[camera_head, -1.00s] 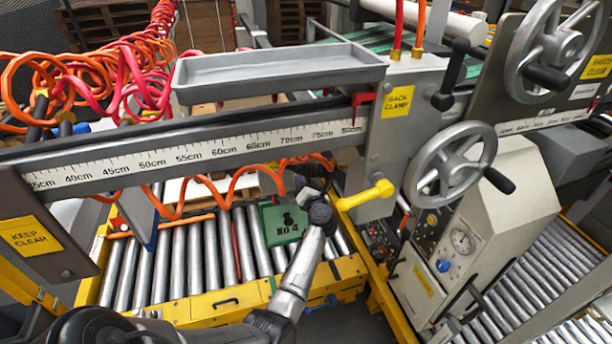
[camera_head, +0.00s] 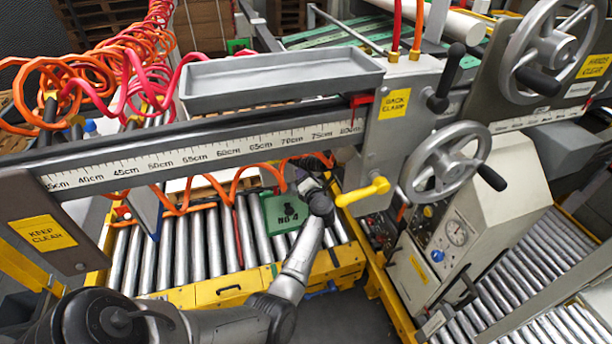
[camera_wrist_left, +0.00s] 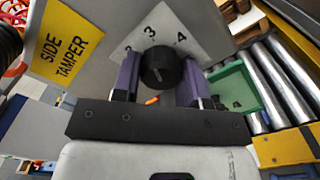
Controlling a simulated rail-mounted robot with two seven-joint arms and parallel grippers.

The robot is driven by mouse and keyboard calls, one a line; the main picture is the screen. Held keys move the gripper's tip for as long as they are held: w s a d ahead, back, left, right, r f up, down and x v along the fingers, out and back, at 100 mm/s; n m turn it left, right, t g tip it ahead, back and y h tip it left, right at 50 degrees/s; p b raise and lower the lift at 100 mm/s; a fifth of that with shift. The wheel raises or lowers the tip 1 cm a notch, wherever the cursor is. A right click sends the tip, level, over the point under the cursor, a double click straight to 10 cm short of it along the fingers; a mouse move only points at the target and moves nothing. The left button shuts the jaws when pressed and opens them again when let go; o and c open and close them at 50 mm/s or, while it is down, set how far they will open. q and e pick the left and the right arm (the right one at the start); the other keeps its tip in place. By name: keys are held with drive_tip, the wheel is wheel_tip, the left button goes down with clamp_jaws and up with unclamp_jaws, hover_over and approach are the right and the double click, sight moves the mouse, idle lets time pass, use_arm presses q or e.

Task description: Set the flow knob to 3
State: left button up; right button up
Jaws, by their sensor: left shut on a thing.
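The flow knob (camera_wrist_left: 161,66) is a round black knob with a pale pointer line, close up in the left wrist view. It sits in front of a white dial plate (camera_wrist_left: 160,30) showing 2, 3 and 4, with 3 above the knob. I cannot tell exactly which number the line points at. My left gripper (camera_wrist_left: 158,82) has purple fingers on both sides of the knob and is shut on it. In the head view my left arm reaches up to below the ruler beam, where the knob is hidden. My right gripper is not in view.
A yellow SIDE TAMPER label (camera_wrist_left: 68,43) is left of the dial. A green No 4 plate (camera_head: 285,212) lies on the rollers nearby. A yellow handle (camera_head: 362,191) is just right of my wrist.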

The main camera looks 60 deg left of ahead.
use_arm(q)
drive_tip(key=o, duration=0.9)
drive_tip(key=shift+p+v, duration=0.45)
drive_tip(key=shift+v, duration=6.45)
